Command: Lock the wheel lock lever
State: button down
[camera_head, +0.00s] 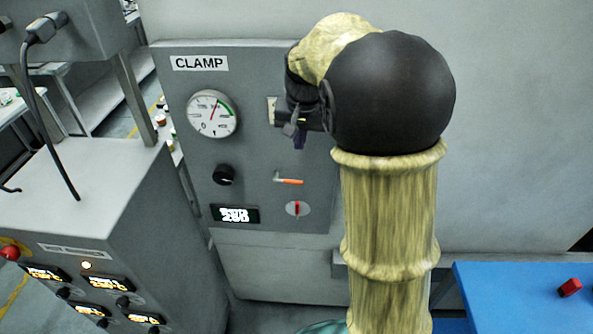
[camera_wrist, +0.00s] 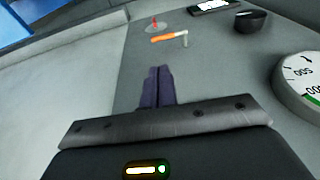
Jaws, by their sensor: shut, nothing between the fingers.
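A small lever with an orange handle (camera_head: 291,181) sits on the grey CLAMP panel (camera_head: 250,150), its handle pointing right and nearly level. It also shows in the wrist view as the orange-handled lever (camera_wrist: 167,37), with its pale metal pivot end at right. I cannot read a label on it. My gripper (camera_head: 299,143) is in front of the panel, above the lever in the head view. In the wrist view my gripper's dark fingers (camera_wrist: 157,70) are together and empty, pointing toward the lever with a gap between. My arm hides the panel's upper right part.
Near the lever are a round dial with a red pointer (camera_head: 297,209), a black knob (camera_head: 223,175), a display (camera_head: 235,214) and a gauge (camera_head: 212,114). A grey console (camera_head: 95,200) stands at left. A blue table (camera_head: 510,295) with a red block (camera_head: 570,288) is at right.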

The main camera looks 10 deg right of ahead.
aim_at(296, 183)
jog(key=p+x, duration=0.4)
jog(key=x, duration=1)
jog(key=shift+p, duration=0.4)
jog(key=shift+f+b, duration=0.3)
jog(key=shift+b, duration=0.35)
